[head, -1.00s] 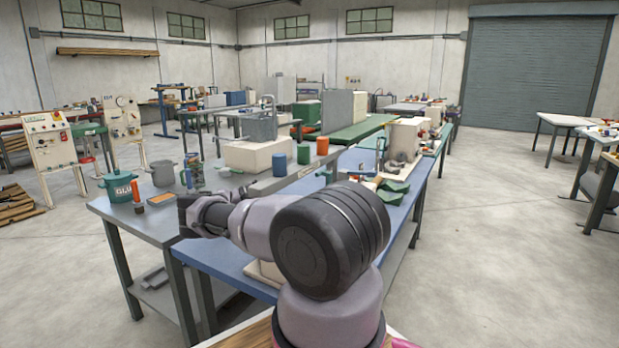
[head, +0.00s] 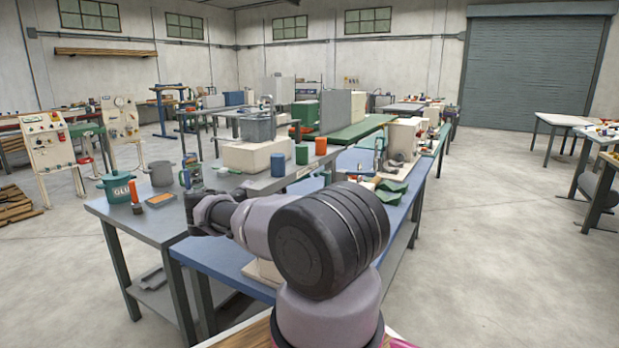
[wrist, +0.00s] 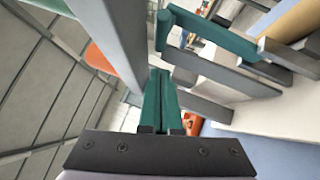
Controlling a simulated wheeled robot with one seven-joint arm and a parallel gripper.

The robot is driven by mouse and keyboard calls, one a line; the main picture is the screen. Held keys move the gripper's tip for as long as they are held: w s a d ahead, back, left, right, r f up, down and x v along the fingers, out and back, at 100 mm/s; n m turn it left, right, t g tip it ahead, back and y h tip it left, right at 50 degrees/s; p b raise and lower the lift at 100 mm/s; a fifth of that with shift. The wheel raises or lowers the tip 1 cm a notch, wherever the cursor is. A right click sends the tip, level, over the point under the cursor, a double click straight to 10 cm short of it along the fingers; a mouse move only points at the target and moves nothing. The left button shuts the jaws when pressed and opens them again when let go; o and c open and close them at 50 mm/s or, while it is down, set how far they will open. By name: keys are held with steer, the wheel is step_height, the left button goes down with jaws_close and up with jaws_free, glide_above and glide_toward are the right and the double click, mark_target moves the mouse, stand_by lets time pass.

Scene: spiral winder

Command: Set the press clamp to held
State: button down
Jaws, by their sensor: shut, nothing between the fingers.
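My gripper (wrist: 160,75) shows in the wrist view as two dark green fingers pressed together, with nothing between them. In the head view its fingers are not clear; my wrist reaches left over the bench edge. In the wrist view a teal bar with a round end (wrist: 215,44) lies beyond and right of my fingertips, next to grey bars and a pale block. It may be the press clamp's lever, but I cannot tell its setting. The fingers appear apart from it. I cannot clearly pick out the press clamp in the head view.
A grey bench (head: 150,222) holds a green glue pot (head: 118,188), a grey mug (head: 161,173) and an orange-handled brush (head: 136,196). A blue bench (head: 225,262) runs alongside, with green pieces (head: 391,191) farther along.

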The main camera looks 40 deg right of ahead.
steer(key=shift+s+d+r, duration=0.15)
steer(key=shift+s+r, duration=0.05)
steer(key=shift+s, duration=0.3)
steer(key=shift+s+d+r, duration=0.15)
steer(key=shift+s, duration=0.4)
steer(key=shift+s+d+r, duration=0.15)
steer(key=shift+s+r, duration=0.05)
steer(key=shift+s, duration=0.3)
steer(key=shift+s+d+r+m+y, duration=0.2)
steer(key=shift+s+m+y, duration=0.05)
steer(key=shift+s+m, duration=0.15)
steer(key=shift+s+d+r+m+y, duration=0.15)
steer(key=shift+s+m+y, duration=0.15)
steer(key=shift+s, duration=0.1)
